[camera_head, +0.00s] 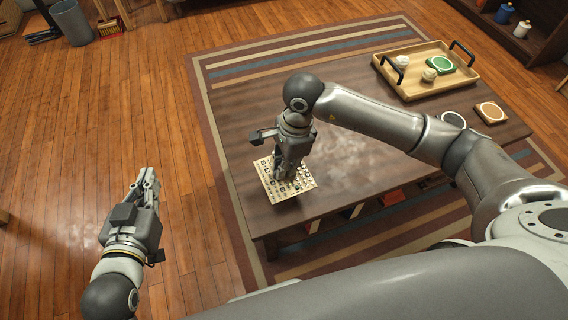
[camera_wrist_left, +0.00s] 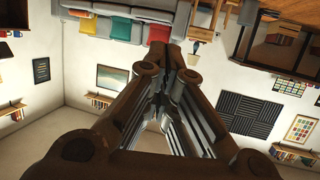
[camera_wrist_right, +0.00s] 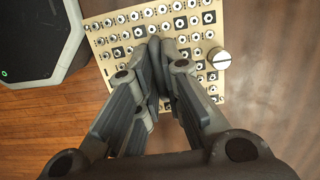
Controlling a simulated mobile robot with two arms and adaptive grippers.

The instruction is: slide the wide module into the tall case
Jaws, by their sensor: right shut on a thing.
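The wide module is a cream panel (camera_head: 270,183) with rows of jacks, over the near left part of the dark wooden table (camera_head: 350,150). The same panel shows in the right wrist view (camera_wrist_right: 130,20), with a silver knob (camera_wrist_right: 219,58) at its right. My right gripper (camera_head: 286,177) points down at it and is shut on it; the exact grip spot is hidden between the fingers. I cannot tell if the module touches the table. My left gripper (camera_head: 149,178) is shut and empty, left of the table over the floor. I see no tall case for certain.
A wooden tray (camera_head: 417,93) with black handles holds a green-rimmed dish (camera_head: 440,62) and small cups at the table's far right. A square coaster (camera_head: 490,112) lies near the right end. The table's middle is mostly clear under my right arm. Books sit on the shelf below.

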